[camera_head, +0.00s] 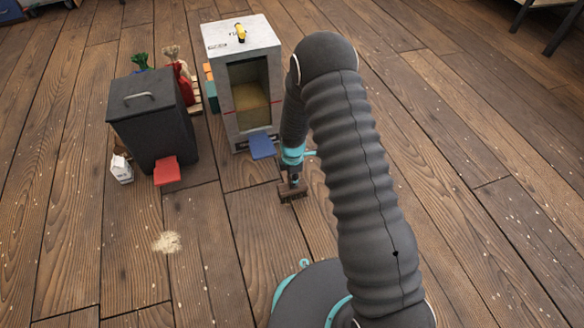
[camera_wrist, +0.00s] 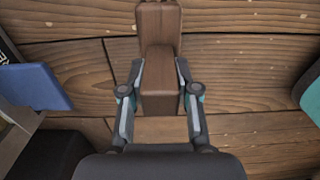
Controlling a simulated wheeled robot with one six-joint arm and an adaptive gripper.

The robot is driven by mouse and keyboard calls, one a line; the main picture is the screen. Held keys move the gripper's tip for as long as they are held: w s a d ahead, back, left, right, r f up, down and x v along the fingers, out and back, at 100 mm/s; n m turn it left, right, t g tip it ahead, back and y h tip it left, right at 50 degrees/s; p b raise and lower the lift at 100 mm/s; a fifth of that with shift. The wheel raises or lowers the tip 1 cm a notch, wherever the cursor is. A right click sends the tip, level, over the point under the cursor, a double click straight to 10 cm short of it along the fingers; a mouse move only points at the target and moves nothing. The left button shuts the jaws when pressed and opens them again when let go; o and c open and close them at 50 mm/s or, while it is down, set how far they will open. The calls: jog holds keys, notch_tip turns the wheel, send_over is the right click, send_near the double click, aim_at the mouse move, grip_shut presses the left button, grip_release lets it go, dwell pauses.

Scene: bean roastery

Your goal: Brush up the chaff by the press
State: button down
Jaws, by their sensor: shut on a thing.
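My gripper (camera_head: 292,177) points down just right of the press and is shut on a brown wooden brush (camera_head: 292,193). In the wrist view the brush (camera_wrist: 158,28) sits between the two fingers of my gripper (camera_wrist: 160,88). The press (camera_head: 232,100) is a tall grey cabinet with an open front and a blue pedal (camera_head: 262,146). The pedal also shows in the wrist view (camera_wrist: 35,87). A pale heap of chaff (camera_head: 167,242) lies on the floor in front of the bin, left of the brush. Whether the bristles touch the floor is unclear.
A dark lidded bin (camera_head: 152,120) with a red pedal (camera_head: 166,171) stands left of the press. Small pale flecks dot the planks. The floor between brush and chaff is clear.

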jog(key=shift+r+p, duration=1.05)
jog(key=shift+r, duration=1.4)
